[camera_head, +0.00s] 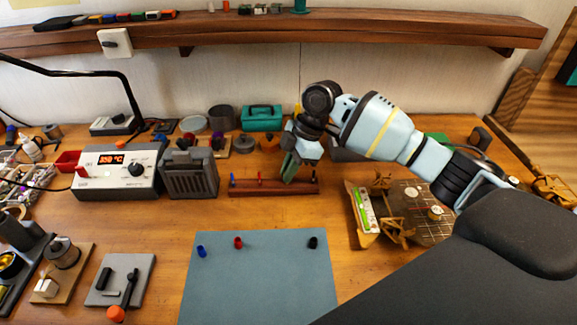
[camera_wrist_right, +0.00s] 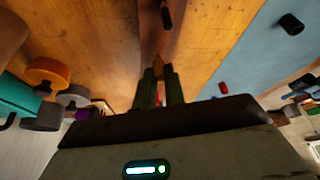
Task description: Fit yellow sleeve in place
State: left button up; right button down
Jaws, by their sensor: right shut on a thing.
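The wooden rack (camera_head: 250,189) stands in the middle of the table, with a blue peg (camera_head: 233,180) and a red peg (camera_head: 260,177) at its left and a dark peg (camera_head: 313,176) at its right end. My right gripper (camera_head: 288,178) points down at the rack between the red and dark pegs. In the right wrist view, its fingertips (camera_wrist_right: 160,78) are closed on the small yellow sleeve (camera_wrist_right: 157,64), over the rack. The sleeve is mostly hidden, and I cannot tell whether it is around a peg. My left gripper is not in view.
The blue-grey mat (camera_head: 265,285) in front carries a blue sleeve (camera_head: 201,251), a red sleeve (camera_head: 238,242) and a black sleeve (camera_head: 313,242). Spools and a teal box (camera_head: 262,118) stand behind the rack.

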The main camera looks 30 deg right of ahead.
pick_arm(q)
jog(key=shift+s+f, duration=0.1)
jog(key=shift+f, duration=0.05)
pick_arm(e)
jog(key=shift+f, duration=0.55)
jog(key=c, duration=1)
grip_release()
jog(key=shift+r, duration=0.2)
jog(key=shift+p+v, duration=0.75)
jog(key=shift+v, duration=1.4)
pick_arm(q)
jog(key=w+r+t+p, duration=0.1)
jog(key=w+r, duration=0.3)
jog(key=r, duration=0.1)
pick_arm(e)
jog(key=shift+a+v, duration=0.2)
jog(key=shift+v, duration=0.85)
jog(key=shift+a+v, duration=0.15)
jog(key=shift+v, duration=0.95)
jog(key=shift+w+r, duration=0.1)
